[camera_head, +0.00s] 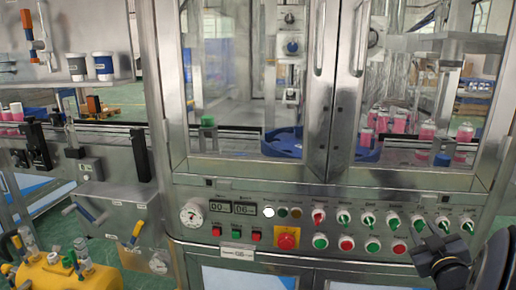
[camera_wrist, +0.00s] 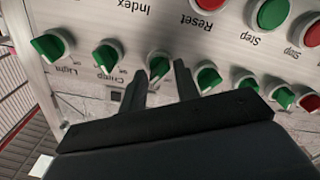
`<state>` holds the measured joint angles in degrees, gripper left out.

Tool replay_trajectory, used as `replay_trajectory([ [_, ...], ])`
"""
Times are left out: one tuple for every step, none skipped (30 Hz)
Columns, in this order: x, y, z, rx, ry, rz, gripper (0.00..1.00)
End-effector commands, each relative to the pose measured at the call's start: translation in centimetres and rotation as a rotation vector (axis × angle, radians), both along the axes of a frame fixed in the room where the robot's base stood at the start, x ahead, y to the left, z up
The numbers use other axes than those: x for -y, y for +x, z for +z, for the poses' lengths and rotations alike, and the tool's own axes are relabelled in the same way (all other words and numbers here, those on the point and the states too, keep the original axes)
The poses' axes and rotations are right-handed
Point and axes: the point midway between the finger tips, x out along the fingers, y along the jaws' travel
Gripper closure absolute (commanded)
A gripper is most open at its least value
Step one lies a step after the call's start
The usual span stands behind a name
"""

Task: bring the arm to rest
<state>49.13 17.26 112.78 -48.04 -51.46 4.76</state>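My gripper (camera_head: 443,236) is at the lower right of the control panel in the head view, close to the panel face. In the wrist view its two dark fingers (camera_wrist: 160,72) stand apart with nothing held between them. A green knob (camera_wrist: 158,67) shows just beyond the gap between the fingertips; I cannot tell whether a finger touches it. The panel and its labels appear upside down in the wrist view. The knobs labelled Light (camera_wrist: 49,46) and Crimp (camera_wrist: 106,58) are to the left of the fingers.
The panel carries a row of knobs (camera_head: 367,219), several push buttons (camera_head: 346,243) and a red emergency stop (camera_head: 287,238) on yellow. Above it are glass doors (camera_head: 248,85), with pink bottles (camera_head: 400,122) behind. A yellow unit (camera_head: 70,273) stands at the lower left.

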Motion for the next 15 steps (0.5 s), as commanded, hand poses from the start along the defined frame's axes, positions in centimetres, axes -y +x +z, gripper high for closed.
replay_trajectory([
  [-0.1, -0.9, 0.1, -0.002, -0.011, -0.003, 0.7],
  [-0.3, -1.6, 0.2, -0.001, -0.009, -0.003, 0.7],
  [-0.4, -2.4, 0.2, -0.001, -0.007, -0.004, 0.7],
  [-0.6, -3.0, 0.2, -0.002, -0.006, -0.004, 0.7],
  [-0.7, -3.6, 0.2, -0.001, -0.006, -0.004, 0.7],
  [-0.9, -4.4, 0.2, -0.001, -0.005, -0.004, 0.7],
  [-1.0, -4.9, 0.3, 0.0, -0.005, -0.004, 0.7],
  [-1.1, -5.4, 0.2, -0.001, -0.004, -0.004, 0.7],
  [-1.3, -6.1, 0.2, -0.001, -0.004, -0.004, 0.7],
  [-1.5, -6.6, 0.2, 0.0, -0.004, -0.003, 0.7],
  [-1.5, -7.0, 0.2, 0.0, -0.003, -0.004, 0.7],
  [-1.7, -7.5, 0.2, 0.0, -0.003, -0.003, 0.7],
  [-1.8, -7.8, 0.1, -0.001, -0.003, -0.002, 0.7],
  [-1.9, -8.1, 0.1, -0.001, -0.003, -0.002, 0.7],
  [-1.9, -8.4, 0.1, -0.001, -0.003, -0.002, 0.7],
])
